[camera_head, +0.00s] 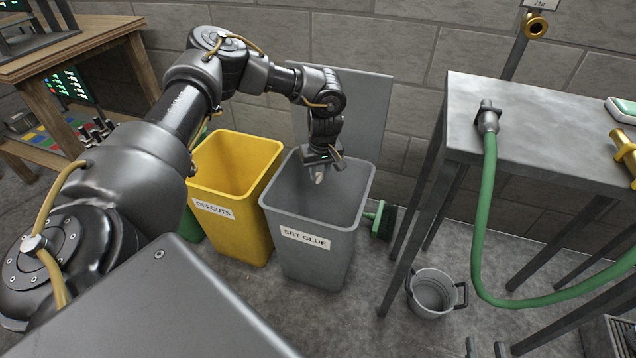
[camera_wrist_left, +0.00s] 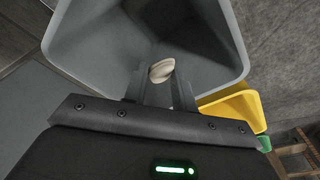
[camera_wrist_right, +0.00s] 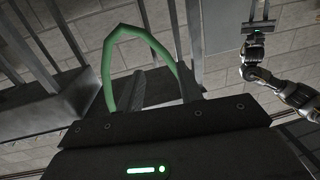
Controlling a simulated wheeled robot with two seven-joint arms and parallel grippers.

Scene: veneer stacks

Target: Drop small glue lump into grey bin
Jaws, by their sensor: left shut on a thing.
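The small glue lump (camera_wrist_left: 161,70) is pale and off-white. It sits between the fingertips of my left gripper (camera_wrist_left: 158,88), which is shut on it. The grey bin (camera_head: 318,262), labelled SET GLUE, stands on the floor. In the head view, my left gripper (camera_head: 321,160) points down over the bin's opening, with the lump (camera_head: 318,175) under it. The left wrist view shows the grey bin's inside (camera_wrist_left: 100,50) beyond the lump. My right gripper (camera_wrist_right: 163,88) is open and empty in its own wrist view.
A yellow bin (camera_head: 240,239) labelled OFFCUTS stands left of the grey bin. A grey panel (camera_head: 372,100) is behind it, and a green brush (camera_head: 384,222) lies to its right. A metal table (camera_head: 540,125) with a green hose (camera_head: 478,230) and a bucket (camera_head: 433,294) are further right.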

